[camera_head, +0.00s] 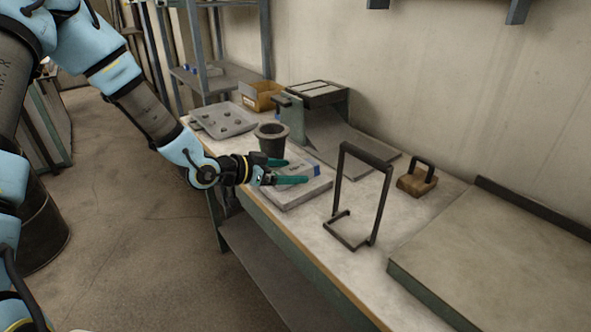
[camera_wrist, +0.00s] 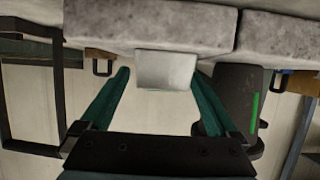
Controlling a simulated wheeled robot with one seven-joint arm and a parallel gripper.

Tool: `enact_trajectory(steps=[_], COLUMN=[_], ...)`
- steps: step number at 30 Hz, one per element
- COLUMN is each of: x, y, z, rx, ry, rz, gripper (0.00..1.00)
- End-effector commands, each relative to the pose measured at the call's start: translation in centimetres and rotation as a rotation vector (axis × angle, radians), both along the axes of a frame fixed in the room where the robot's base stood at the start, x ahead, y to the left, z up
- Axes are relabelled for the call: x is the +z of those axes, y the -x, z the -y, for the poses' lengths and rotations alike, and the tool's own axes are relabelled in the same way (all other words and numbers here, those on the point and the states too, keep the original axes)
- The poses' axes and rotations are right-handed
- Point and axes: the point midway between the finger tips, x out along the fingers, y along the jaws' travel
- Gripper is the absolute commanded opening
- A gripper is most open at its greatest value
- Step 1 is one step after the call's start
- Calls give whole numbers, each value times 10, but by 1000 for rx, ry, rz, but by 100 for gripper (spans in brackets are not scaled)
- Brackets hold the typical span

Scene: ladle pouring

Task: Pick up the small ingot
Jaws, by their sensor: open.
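The small ingot (camera_wrist: 166,70) is a light grey block in the upper middle of the wrist view, at the edge of a grey stone slab (camera_wrist: 150,22). My gripper (camera_wrist: 161,74) is open, with one teal finger on each side of the ingot and a gap visible on both sides. In the head view my gripper (camera_head: 298,170) is low over the grey slabs (camera_head: 292,194) on the workbench. I cannot make out the ingot clearly there.
A dark crucible (camera_head: 271,138) stands close behind my gripper. A black frame stand (camera_head: 340,190) is to the right, with a handled wooden block (camera_head: 416,181) beyond it. The front of the bench (camera_head: 318,238) is clear.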

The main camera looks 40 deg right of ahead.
Motion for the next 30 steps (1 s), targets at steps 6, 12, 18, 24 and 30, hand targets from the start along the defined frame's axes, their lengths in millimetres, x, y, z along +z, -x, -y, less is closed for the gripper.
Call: enact_trajectory(steps=[6,12,18,24,30], x=[-8,-9,-9,-9,-9], y=[2,2,2,2,2], z=[22,23,23,23,23], rx=[-1,1,1,0,0], ry=[-1,-1,-1,-1,-1], rz=[0,0,0,0,0], gripper=[96,96,79,56,34])
